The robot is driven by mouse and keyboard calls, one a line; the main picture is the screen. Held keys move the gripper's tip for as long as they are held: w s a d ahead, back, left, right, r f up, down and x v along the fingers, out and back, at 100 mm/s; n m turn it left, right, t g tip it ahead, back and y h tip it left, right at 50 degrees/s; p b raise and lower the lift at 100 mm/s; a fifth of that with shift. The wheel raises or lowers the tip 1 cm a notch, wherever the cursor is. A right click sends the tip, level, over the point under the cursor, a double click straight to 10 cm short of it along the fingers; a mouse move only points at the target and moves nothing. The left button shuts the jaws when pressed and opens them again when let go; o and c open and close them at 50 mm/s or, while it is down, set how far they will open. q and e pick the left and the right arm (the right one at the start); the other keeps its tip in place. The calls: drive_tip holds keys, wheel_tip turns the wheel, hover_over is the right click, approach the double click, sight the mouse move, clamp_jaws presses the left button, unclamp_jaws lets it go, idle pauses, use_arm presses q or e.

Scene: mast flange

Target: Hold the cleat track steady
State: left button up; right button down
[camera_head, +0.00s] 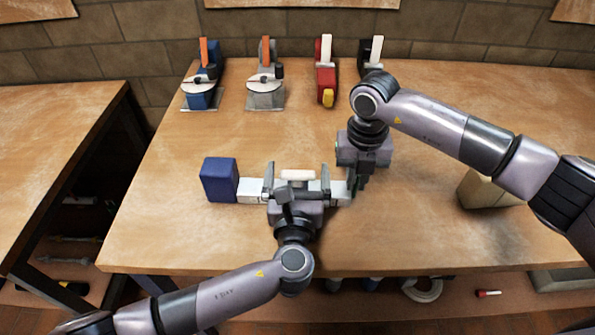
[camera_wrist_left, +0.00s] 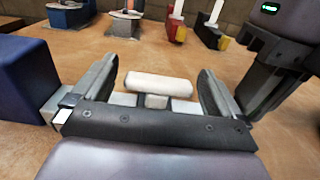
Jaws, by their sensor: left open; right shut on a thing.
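The cleat track (camera_head: 251,190) is a pale grey bar lying left to right across the middle of the table, its left end against a dark blue block (camera_head: 220,180). A white roller-shaped piece (camera_head: 297,175) lies at its middle and shows in the left wrist view (camera_wrist_left: 158,84). My left gripper (camera_head: 297,183) is open, its two fingers standing apart at either side of the white piece; its body hides part of the track. My right gripper (camera_head: 358,187) points down at the track's right end and is shut on it; its fingertips are partly hidden.
At the back stand a blue clamp-like tool (camera_head: 201,90), a grey one (camera_head: 265,90), a red one with a yellow tip (camera_head: 326,82) and a black one (camera_head: 372,57). A beige block (camera_head: 482,191) sits at right. The front-left table is clear.

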sight(318, 188)
use_arm(q)
drive_tip(key=shift+w, duration=0.25)
drive_tip(key=c, duration=1.4)
drive_tip(key=shift+s+d, duration=0.15)
drive_tip(key=shift+d, duration=0.9)
drive_tip(key=shift+s+d, duration=0.1)
drive_tip(key=shift+d, duration=0.95)
drive_tip(key=o, duration=1.4)
use_arm(e)
drive_tip(key=shift+a, duration=0.1)
